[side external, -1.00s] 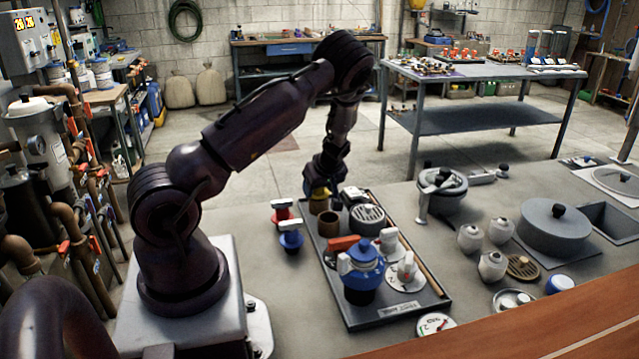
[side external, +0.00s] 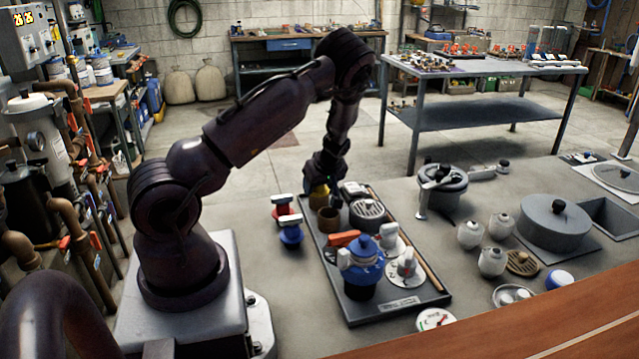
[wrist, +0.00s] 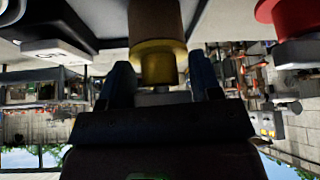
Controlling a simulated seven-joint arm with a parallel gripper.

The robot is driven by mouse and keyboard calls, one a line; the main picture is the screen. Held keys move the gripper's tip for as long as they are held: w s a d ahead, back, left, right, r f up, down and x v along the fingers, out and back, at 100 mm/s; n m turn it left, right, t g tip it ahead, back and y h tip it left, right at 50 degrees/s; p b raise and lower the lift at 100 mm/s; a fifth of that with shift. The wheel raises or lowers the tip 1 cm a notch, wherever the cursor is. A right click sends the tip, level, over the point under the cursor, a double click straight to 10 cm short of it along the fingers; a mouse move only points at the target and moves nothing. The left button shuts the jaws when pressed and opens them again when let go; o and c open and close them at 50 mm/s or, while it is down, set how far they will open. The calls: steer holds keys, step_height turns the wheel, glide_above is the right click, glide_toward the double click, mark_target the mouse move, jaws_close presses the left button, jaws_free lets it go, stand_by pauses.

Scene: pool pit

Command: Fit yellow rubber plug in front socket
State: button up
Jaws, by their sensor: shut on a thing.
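The yellow rubber plug (side external: 318,193) is at the far left end of the dark tray (side external: 432,298), just behind an open brown cylindrical socket (side external: 328,220). In the wrist view the yellow plug (wrist: 158,60) sits between the two fingers of my gripper (wrist: 162,88), which is shut on it. A brown cylinder (wrist: 157,18) lies directly beyond the plug there. I cannot tell whether plug and cylinder touch. In the side view my gripper (side external: 322,180) points down over the plug, and its fingers are hard to make out.
A red-topped plug (side external: 282,208) and a blue-topped plug (side external: 290,233) stand left of the tray. The tray also holds a round grille (side external: 368,211), a large blue valve (side external: 361,265) and white-handled fittings. Pots and jars stand to the right.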

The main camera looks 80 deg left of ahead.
steer(key=shift+f, duration=0.1)
steer(key=o, duration=1.2)
steer(key=shift+r, duration=2.55)
steer(key=shift+r, duration=0.1)
steer(key=shift+r, duration=1.9)
